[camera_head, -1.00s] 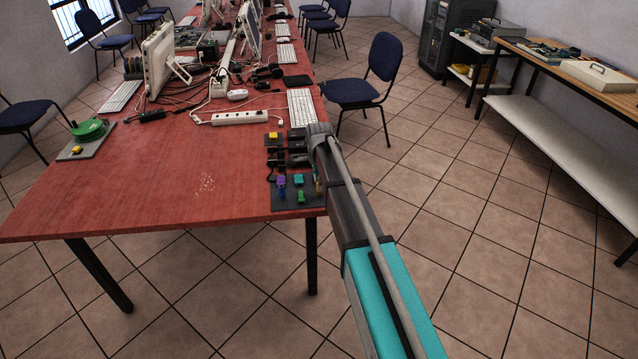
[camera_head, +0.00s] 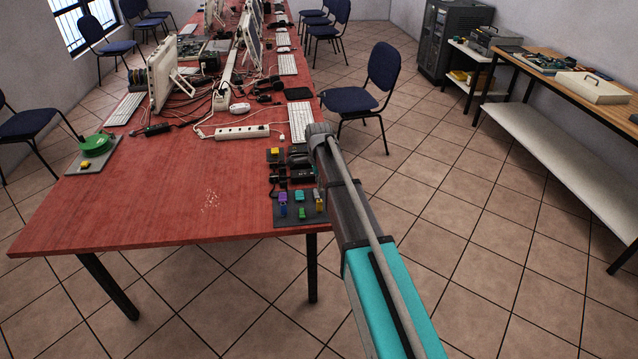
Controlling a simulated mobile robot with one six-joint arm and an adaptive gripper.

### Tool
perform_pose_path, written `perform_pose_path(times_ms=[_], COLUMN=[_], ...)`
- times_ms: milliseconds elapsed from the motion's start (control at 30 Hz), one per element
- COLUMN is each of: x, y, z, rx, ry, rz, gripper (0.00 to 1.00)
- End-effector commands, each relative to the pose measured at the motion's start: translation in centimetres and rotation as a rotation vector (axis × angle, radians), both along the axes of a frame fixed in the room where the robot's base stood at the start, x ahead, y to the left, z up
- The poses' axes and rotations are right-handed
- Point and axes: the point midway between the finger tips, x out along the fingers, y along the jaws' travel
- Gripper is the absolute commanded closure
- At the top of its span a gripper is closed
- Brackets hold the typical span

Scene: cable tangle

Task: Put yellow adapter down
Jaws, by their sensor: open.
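A small yellow adapter (camera_head: 319,206) stands on the dark mat (camera_head: 290,222) at the table's near right corner. Purple, blue, teal and green pieces (camera_head: 301,213) stand on the same mat to its left. Another yellow block (camera_head: 278,152) sits on a small dark pad behind my gripper, and a third yellow piece (camera_head: 86,164) is on a grey board at the left edge. My gripper (camera_head: 280,180) is open, just behind the mat and apart from the yellow adapter. Its dark fingers are small and hard to tell from the dark things around them.
A white power strip (camera_head: 242,132) and a keyboard (camera_head: 300,122) lie behind my gripper. A green spool (camera_head: 97,144) sits on the grey board (camera_head: 92,167). A blue chair (camera_head: 375,85) stands right of the table. The red table's front middle is clear apart from pale specks.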

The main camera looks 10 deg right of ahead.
Motion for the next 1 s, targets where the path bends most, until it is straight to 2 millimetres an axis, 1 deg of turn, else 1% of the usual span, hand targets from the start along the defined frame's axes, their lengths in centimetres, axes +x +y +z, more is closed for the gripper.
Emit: perform_pose_path(times_ms=[33,100,400,600,1000], x=[0.0,0.0,0.0,0.0,0.0], y=[0.0,0.0,0.0,0.0,0.0], z=[0.9,1.5,3.2,3.5,3.5], rx=[0.0,0.0,0.0,0.0,0.0], ry=[0.0,0.0,0.0,0.0,0.0], rz=[0.0,0.0,0.0,0.0,0.0], gripper=[0.44,0.44,0.44,0.44,0.44])
